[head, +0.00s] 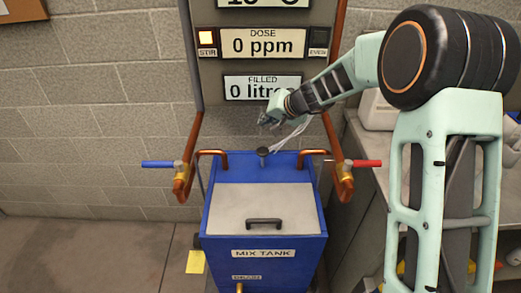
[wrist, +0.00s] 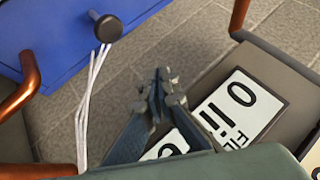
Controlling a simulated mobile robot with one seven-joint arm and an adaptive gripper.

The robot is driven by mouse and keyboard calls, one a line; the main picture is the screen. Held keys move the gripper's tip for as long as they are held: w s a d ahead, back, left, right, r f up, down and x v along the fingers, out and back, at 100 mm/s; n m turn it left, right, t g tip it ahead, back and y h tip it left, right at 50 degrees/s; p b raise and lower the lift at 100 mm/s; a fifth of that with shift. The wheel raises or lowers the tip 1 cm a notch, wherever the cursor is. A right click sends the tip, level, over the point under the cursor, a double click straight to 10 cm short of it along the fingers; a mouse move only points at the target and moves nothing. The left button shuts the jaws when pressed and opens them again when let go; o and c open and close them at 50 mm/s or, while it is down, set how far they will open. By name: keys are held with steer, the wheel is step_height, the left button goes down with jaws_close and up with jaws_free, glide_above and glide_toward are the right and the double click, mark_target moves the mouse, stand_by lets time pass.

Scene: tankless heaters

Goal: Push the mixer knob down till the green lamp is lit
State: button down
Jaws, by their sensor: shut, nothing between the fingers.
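The mixer knob (head: 263,152) is a dark round knob on a short stem at the back of the blue mix tank (head: 225,215). The wrist view shows the knob (wrist: 107,28) at upper left. My gripper (head: 266,121) is shut and empty, in front of the display panel and above the knob, apart from it. Its closed fingertips (wrist: 160,78) show in the wrist view, to the right of and below the knob. The lamp marked STIR (head: 206,38) glows warm white. The lamp marked EVEN (head: 318,36) is dark; no green light shows.
The display panel (head: 210,80) reads 0 ppm and 0 litres. Copper pipes (head: 330,135) flank the tank, with a blue-handled valve (head: 158,164) at left and a red-handled valve (head: 366,163) at right. Pale thin cables (wrist: 92,95) hang near the knob. A counter stands at right.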

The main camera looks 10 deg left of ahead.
steer(key=shift+f, duration=0.15)
steer(key=b, duration=0.5)
glide_above(264, 151)
step_height(264, 151, down, 7)
steer(key=shift+r, duration=0.1)
steer(key=shift+f+b, duration=0.9)
steer(key=shift+b, duration=0.35)
steer(key=shift+f, duration=0.15)
steer(key=shift+f+b, duration=0.3)
steer(key=shift+b, duration=0.4)
